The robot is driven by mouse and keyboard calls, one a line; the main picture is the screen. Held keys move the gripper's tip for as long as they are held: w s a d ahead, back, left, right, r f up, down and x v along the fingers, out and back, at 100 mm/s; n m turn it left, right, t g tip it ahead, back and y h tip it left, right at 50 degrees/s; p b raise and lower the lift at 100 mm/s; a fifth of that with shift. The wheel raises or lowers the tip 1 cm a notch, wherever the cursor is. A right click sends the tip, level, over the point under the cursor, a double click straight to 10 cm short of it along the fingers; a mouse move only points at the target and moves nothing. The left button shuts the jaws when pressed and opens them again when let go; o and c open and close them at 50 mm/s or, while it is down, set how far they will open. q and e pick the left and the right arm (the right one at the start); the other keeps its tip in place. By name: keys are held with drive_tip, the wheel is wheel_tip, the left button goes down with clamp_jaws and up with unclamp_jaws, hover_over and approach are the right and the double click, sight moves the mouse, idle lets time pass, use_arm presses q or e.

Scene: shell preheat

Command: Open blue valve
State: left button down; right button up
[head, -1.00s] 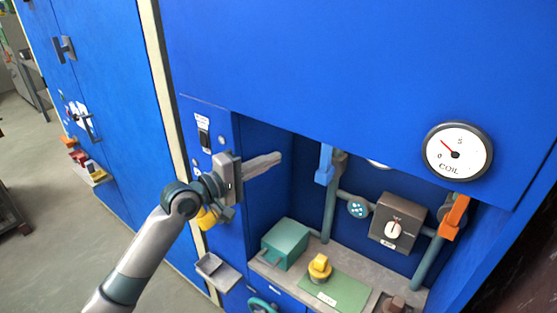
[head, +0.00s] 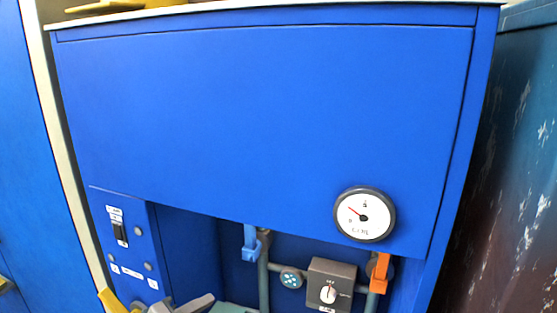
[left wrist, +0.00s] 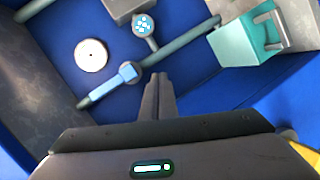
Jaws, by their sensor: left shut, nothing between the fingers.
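The blue valve (head: 250,241) has a light-blue lever handle that hangs down against a grey-green pipe inside the cabinet recess. In the left wrist view the blue lever (left wrist: 108,85) lies along the pipe, left of my fingertips. My left gripper (head: 205,300) shows at the bottom edge of the head view, lower and to the left of the blue valve. In the left wrist view its fingers (left wrist: 158,78) are shut together and empty, apart from the lever in the picture. My right gripper is not in view.
An orange lever (head: 381,272) hangs at the right of the recess. A grey box with a dial (head: 329,285) and a round gauge (head: 365,214) are near it. A teal box (left wrist: 243,42) stands inside. The panel's lower edge overhangs the recess.

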use_arm(q)
drive_tip(key=s+a+f+m+g+y, duration=0.1)
drive_tip(key=s+f+m+g+y, duration=0.25)
drive_tip(key=s+f, duration=0.8)
drive_tip(key=s+f+m+g+y, duration=0.2)
drive_tip(key=s+f+m+g, duration=0.15)
drive_tip(key=s+f, duration=0.8)
drive_tip(key=s+a+m+g+y, duration=0.2)
drive_tip(key=s+a, duration=0.1)
drive_tip(key=s, duration=1.1)
wheel_tip(320, 180, down, 29)
drive_tip(key=g+b, duration=0.1)
drive_tip(key=b, duration=0.1)
drive_tip(key=s+a+f+g+b, duration=0.1)
drive_tip(key=s+a+f, duration=0.1)
drive_tip(key=s+f, duration=1.6)
drive_tip(key=shift+s+a+f+m+b, duration=0.2)
drive_tip(key=shift+a+f+m+b, duration=0.15)
drive_tip(key=shift+f, duration=0.6)
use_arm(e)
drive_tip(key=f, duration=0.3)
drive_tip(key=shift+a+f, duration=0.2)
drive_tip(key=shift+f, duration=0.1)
use_arm(q)
drive_tip(key=shift+y, duration=0.25)
